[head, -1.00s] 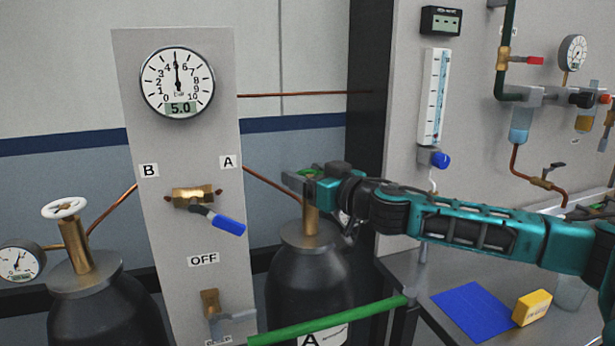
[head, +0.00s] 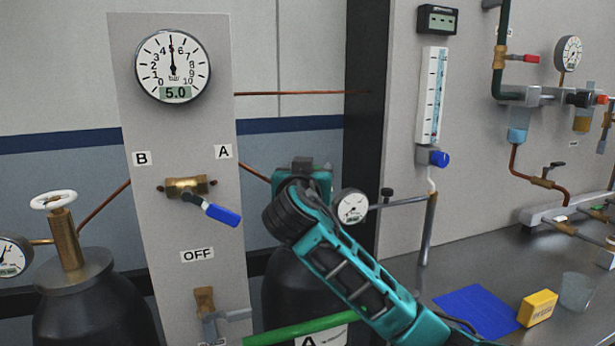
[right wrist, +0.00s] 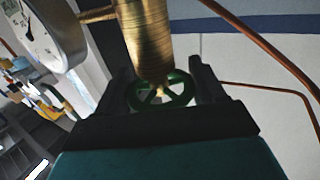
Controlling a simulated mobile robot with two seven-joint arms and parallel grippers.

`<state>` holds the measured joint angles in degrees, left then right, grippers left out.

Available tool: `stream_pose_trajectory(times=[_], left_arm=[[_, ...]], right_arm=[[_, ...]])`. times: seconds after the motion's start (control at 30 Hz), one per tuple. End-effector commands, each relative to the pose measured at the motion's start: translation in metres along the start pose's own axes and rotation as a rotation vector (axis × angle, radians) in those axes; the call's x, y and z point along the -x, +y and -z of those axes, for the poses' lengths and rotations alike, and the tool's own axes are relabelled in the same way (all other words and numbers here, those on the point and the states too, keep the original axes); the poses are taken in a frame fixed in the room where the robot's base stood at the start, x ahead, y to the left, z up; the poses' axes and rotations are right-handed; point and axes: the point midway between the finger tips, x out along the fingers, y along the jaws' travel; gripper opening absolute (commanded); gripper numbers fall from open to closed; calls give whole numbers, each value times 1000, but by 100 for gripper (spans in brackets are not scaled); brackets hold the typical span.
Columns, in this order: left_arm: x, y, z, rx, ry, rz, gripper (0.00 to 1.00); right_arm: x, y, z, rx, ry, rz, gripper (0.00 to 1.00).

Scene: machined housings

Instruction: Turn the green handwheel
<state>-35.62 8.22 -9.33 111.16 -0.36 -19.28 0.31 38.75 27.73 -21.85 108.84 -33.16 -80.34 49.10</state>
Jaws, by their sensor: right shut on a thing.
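The green handwheel (right wrist: 178,99) sits on the end of a brass valve stem (right wrist: 146,45) in the right wrist view. My right gripper (right wrist: 162,88) has one finger on each side of the wheel and is shut on it. In the head view my right gripper (head: 303,168) is over the top of dark cylinder A (head: 285,290) and hides the wheel and most of the valve. The small gauge (head: 352,206) of that valve shows just right of my wrist. My left gripper is not in view.
A panel left of my gripper carries a large gauge (head: 173,66) reading 5.0 and a blue-handled valve (head: 220,214). Cylinder B with a white handwheel (head: 54,200) stands at the left. A green bar (head: 290,328) crosses before cylinder A. A bench is at the right.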

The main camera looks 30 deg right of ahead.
Motion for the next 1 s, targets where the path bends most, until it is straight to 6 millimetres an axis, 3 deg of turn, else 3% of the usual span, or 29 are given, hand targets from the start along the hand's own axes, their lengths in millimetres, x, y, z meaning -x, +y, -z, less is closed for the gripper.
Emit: stream_pose_trajectory(times=[0.3,0.83,0.87,1.0], left_arm=[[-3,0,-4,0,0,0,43],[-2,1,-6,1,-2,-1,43],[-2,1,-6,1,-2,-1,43],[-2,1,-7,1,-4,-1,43]], right_arm=[[-1,1,2,1,6,-121,38],[-1,2,4,1,11,-143,38],[-1,2,4,0,11,-143,70],[-1,2,4,0,9,-143,83]])
